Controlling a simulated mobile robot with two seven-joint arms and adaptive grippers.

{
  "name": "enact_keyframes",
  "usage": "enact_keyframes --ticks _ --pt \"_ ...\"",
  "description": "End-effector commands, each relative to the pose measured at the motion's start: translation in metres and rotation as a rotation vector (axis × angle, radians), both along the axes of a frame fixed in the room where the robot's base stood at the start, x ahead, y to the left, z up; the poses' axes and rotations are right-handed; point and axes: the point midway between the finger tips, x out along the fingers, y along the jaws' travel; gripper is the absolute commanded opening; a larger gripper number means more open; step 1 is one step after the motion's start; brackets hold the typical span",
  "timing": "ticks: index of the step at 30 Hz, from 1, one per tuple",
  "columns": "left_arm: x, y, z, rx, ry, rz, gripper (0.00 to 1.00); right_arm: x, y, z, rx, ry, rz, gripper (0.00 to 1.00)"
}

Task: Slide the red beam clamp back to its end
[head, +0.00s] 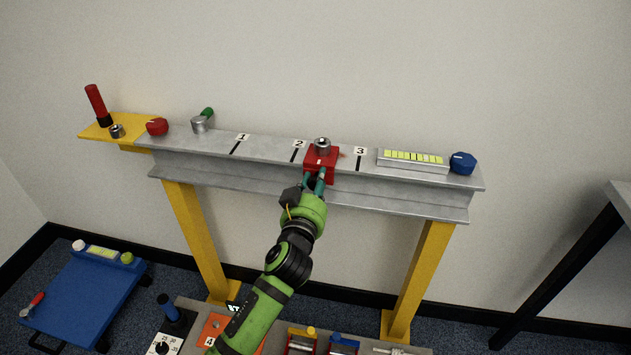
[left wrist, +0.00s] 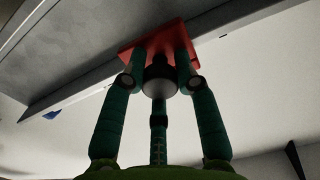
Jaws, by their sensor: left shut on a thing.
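The red beam clamp (head: 322,160) sits on the grey steel beam (head: 265,151), between marks 2 and 3, with a round metal knob on top. My left gripper (head: 315,182) reaches it from the front and below and is shut on its lower part. In the left wrist view the clamp (left wrist: 160,40) shows as a red plate under the beam (left wrist: 70,85), with the fingers (left wrist: 160,70) around a dark round part beneath it. My right gripper is not in view.
On the beam are a red knob (head: 157,127), a metal cylinder with a green handle (head: 200,123), a yellow-green gauge (head: 412,160) and a blue knob (head: 463,163). A yellow shelf (head: 140,124) joins the left end. A tool bench stands below; a blue cart (head: 85,300) is at left.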

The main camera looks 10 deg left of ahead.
Motion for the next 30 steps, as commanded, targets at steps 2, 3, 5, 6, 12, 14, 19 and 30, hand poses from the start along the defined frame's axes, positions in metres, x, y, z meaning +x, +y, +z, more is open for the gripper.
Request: enact_keyframes --ticks 2,3,5,6,12,14,19,30 --pt "0.001 0.002 0.004 -0.001 -0.006 0.001 0.00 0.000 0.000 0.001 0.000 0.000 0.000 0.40" --pt "0.001 0.004 0.004 -0.001 -0.006 0.001 0.00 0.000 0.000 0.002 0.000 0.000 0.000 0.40" --pt "0.000 0.010 0.005 0.000 -0.007 0.002 0.00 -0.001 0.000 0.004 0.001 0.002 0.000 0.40" --pt "0.001 0.014 0.005 0.001 -0.007 0.003 0.00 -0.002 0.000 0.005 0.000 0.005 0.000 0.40" --pt "0.001 0.058 0.009 0.005 -0.010 0.006 0.00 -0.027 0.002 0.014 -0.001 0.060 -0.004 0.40" --pt "0.001 0.077 0.010 0.006 -0.011 0.007 0.00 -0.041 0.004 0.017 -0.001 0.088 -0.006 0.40" --pt "0.001 0.137 0.012 0.009 -0.014 0.006 0.00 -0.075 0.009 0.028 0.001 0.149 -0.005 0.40" --pt "0.001 0.260 0.011 0.007 -0.017 0.004 0.00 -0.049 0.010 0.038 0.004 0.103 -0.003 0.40"
